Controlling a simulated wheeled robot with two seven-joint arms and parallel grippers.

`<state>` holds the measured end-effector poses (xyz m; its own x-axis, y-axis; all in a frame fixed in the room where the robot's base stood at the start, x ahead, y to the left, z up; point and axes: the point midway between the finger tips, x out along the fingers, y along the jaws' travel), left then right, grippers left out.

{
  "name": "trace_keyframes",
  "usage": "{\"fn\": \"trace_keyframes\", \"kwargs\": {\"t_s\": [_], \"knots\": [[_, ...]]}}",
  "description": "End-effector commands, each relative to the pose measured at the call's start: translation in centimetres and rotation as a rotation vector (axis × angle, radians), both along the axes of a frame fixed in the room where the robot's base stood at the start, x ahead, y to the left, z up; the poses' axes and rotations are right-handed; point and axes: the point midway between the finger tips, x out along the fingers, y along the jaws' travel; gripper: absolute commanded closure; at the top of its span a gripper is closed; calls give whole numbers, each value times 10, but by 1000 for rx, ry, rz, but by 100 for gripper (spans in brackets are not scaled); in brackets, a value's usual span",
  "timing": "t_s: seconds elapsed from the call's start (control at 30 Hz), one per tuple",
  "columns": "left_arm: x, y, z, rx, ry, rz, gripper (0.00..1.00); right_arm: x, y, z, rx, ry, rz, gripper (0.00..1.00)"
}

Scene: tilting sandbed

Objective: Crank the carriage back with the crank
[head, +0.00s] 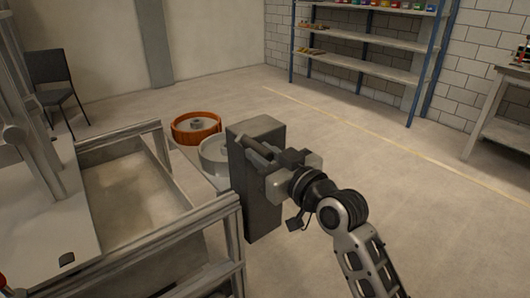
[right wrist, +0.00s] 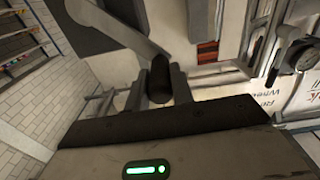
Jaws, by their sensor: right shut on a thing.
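My right gripper (head: 268,168) reaches in from the lower right and is at the dark grey box (head: 262,215) at the right end of the sandbed. In the right wrist view my right gripper (right wrist: 158,88) is shut around a dark, round crank handle (right wrist: 160,70), with one finger on each side. A grey crank arm (right wrist: 118,28) runs from the handle to the upper left. Most of the crank is hidden in the head view. I cannot tell which part is the carriage. My left gripper is not in view.
The sandbed (head: 172,212) has metal rails. A shelf (head: 375,65) stands at the back, a chair (head: 50,65) at the far left, a bench (head: 510,128) at the right. Floor at right is clear.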

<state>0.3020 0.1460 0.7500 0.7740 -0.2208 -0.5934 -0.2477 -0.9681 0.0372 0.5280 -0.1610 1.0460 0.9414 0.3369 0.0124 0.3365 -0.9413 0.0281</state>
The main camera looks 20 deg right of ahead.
Motion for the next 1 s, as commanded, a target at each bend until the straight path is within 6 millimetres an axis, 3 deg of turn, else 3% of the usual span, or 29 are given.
{"fn": "trace_keyframes", "kwargs": {"t_s": [0.03,0.23,0.27,0.3,0.33,0.73,1.0], "knots": [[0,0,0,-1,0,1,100,-2,5,-8,-15,14,11,100],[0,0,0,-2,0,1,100,-2,6,-9,-10,18,13,100],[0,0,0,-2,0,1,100,-2,6,-9,-10,18,13,69],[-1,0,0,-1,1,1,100,-2,5,-8,-9,17,12,58],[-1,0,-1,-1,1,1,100,-2,5,-8,-9,17,12,55],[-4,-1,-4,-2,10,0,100,-10,0,-8,-11,12,8,55],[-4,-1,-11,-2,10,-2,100,-64,-19,-10,-15,14,9,55]]}}
